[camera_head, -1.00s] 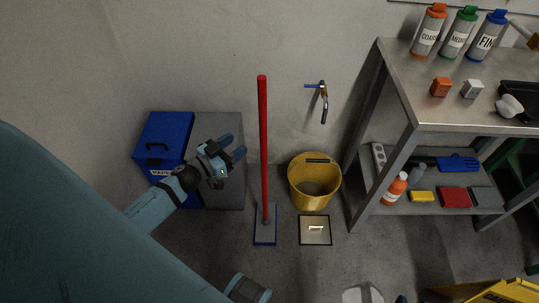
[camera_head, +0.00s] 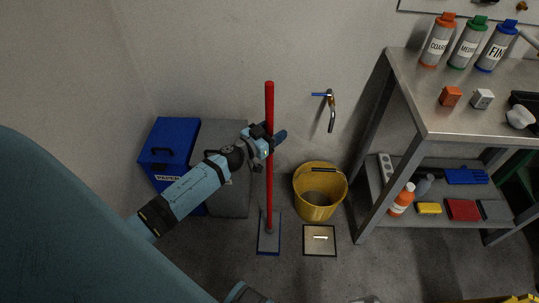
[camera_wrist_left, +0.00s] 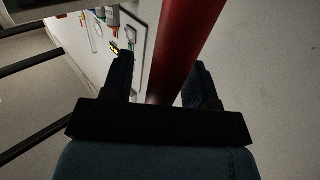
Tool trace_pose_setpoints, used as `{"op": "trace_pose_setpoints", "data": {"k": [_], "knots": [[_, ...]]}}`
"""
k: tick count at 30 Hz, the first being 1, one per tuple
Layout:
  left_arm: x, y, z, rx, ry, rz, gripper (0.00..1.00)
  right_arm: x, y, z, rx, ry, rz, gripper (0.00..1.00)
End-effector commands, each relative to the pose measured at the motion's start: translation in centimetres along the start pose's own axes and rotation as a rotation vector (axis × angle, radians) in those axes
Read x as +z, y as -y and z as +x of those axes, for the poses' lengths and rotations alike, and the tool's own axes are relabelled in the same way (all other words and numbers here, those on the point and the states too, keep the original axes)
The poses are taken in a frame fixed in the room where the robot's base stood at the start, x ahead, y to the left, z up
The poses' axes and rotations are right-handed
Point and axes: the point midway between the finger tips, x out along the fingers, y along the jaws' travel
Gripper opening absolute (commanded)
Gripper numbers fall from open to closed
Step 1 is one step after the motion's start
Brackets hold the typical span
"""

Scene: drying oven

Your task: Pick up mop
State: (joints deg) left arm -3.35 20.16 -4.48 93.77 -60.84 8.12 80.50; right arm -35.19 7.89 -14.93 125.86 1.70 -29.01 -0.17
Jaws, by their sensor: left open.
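The mop (camera_head: 269,180) stands upright near the wall, with a long red handle and a flat grey-and-blue head (camera_head: 269,236) on the floor. My left gripper (camera_head: 274,139) is at the upper half of the handle, coming from the left. In the left wrist view the red handle (camera_wrist_left: 180,50) runs between the two fingers of my left gripper (camera_wrist_left: 160,85), which are open and on either side of it. A gap shows between the handle and the left finger. My right gripper is not in view.
A yellow bucket (camera_head: 319,194) stands right of the mop, behind a square floor plate (camera_head: 320,240). A blue bin (camera_head: 166,150) and a grey bin (camera_head: 230,190) are at the left. A metal shelf table (camera_head: 440,118) stands at the right. A wall tap (camera_head: 331,110) is above the bucket.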

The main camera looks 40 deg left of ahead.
Motion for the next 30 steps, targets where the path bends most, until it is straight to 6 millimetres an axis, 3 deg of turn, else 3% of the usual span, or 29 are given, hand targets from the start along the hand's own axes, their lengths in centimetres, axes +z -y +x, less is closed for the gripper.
{"op": "trace_pose_setpoints", "data": {"k": [6, 13, 23, 30], "knots": [[0.0, 0.0, 0.1, 0.0, 0.0, 0.0, 0.53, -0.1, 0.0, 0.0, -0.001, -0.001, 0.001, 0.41], [0.0, 0.0, 0.1, 0.0, 0.0, -0.001, 0.01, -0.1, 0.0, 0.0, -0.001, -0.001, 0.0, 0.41], [-0.4, 0.0, 0.1, 0.0, -0.003, 0.0, 0.0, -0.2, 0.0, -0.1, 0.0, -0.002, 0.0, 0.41], [-2.7, 0.1, 0.1, 0.001, -0.005, 0.004, 0.0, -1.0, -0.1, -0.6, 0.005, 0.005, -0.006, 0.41]]}}
